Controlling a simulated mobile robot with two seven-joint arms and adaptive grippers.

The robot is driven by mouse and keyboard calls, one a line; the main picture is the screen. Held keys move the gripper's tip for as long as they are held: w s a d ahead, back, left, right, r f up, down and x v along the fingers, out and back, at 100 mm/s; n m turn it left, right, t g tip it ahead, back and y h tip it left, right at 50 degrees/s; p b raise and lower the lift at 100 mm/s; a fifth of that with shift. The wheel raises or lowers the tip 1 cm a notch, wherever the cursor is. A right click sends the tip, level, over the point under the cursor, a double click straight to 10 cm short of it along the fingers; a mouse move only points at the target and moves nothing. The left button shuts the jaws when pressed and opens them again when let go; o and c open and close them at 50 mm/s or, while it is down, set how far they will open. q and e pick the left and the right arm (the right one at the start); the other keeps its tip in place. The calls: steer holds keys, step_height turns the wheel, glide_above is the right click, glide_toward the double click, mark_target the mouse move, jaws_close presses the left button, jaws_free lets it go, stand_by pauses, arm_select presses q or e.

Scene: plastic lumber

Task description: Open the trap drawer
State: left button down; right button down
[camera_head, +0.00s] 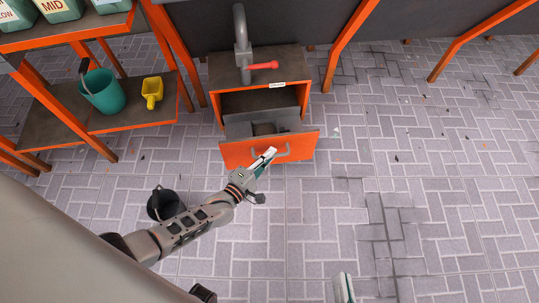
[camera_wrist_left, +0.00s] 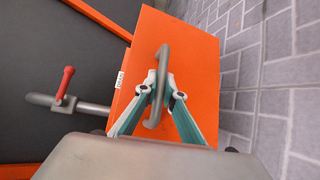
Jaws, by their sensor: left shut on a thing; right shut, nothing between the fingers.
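The trap drawer (camera_head: 240,154) has an orange front and is pulled part way out of its orange and dark cabinet (camera_head: 262,104). Its grey inside shows, with something dark in it that I cannot make out. My left gripper (camera_head: 270,154) is shut on the grey bar handle (camera_head: 287,151) of the drawer. In the left wrist view, the fingers of the left gripper (camera_wrist_left: 158,86) close around the handle (camera_wrist_left: 164,58) in front of the orange drawer front (camera_wrist_left: 195,60). My right gripper (camera_head: 343,288) shows only in part at the bottom edge, shut and empty, well away from the drawer.
A grey pipe (camera_head: 241,40) with a red lever (camera_head: 262,65) stands on the cabinet. At left, an orange-framed shelf (camera_head: 60,130) holds a teal bucket (camera_head: 104,94) and a yellow scoop (camera_head: 152,90). A black bucket (camera_head: 163,203) stands on the floor near my left arm. The right floor is open.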

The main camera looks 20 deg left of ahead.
arm_select(q)
steer(key=shift+s, duration=0.1)
stand_by(0.3)
steer(key=c, duration=2.1)
jaws_free()
steer(key=shift+c, duration=0.2)
steer(key=v, duration=1.2)
